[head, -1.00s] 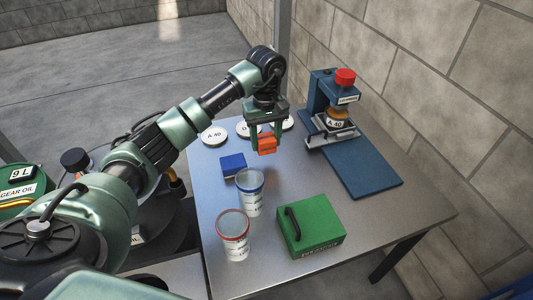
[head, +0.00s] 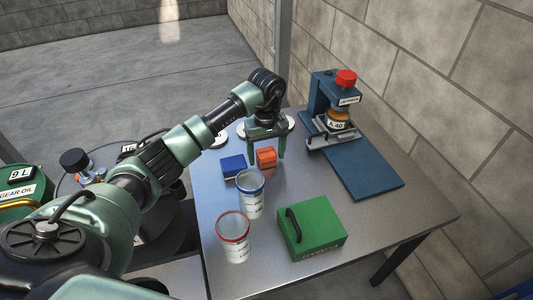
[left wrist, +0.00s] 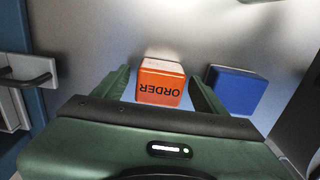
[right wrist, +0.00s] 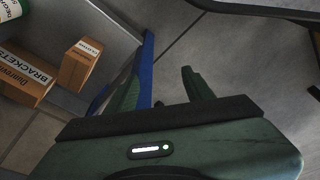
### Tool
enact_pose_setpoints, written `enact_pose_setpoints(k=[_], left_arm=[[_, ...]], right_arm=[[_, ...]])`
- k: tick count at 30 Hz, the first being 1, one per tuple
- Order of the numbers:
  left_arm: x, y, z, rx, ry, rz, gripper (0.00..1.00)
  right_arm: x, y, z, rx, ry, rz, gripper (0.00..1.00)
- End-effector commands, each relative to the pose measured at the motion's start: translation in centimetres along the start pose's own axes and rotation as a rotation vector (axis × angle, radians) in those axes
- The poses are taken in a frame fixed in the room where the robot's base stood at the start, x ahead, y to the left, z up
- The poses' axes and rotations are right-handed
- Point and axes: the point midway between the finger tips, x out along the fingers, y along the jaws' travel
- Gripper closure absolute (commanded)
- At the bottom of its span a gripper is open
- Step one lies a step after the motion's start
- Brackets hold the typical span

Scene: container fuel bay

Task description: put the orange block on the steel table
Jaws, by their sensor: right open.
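The orange block (head: 266,157) stands on the steel table (head: 310,187), just right of the blue block (head: 233,166). In the left wrist view the orange block (left wrist: 160,82) shows the word ORDER and lies between the spread fingers, with gaps on both sides. My left gripper (head: 267,157) is open above and around the block. My right gripper (right wrist: 160,85) shows only in the right wrist view. It is open and empty, away from the steel table's objects.
Two cups, one blue-rimmed (head: 250,195) and one red-rimmed (head: 233,238), stand in front of the blocks. A green box (head: 312,228) with a black handle is at the front right. A blue press (head: 345,125) stands behind right. White discs lie behind the gripper.

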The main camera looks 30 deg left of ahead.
Motion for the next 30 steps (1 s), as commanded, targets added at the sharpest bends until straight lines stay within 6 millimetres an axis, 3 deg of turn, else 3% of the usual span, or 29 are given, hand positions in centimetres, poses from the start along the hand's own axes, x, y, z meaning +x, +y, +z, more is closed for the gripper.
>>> enact_pose_setpoints(k=[11, 24, 30], left_arm=[[-0.3, 0.0, 0.0, 0.000, -0.001, 0.000, 0.29], [-9.0, 0.0, -0.1, -0.001, 0.003, 0.001, 0.29], [-11.6, 0.0, 0.0, 0.000, 0.001, 0.000, 0.29]], right_arm=[[-0.1, 0.0, 0.3, 0.001, -0.003, 0.000, 0.48], [2.7, 0.0, 2.3, -0.004, -0.024, 0.000, 0.48], [3.4, -0.1, 2.9, -0.005, -0.028, -0.001, 0.48]])
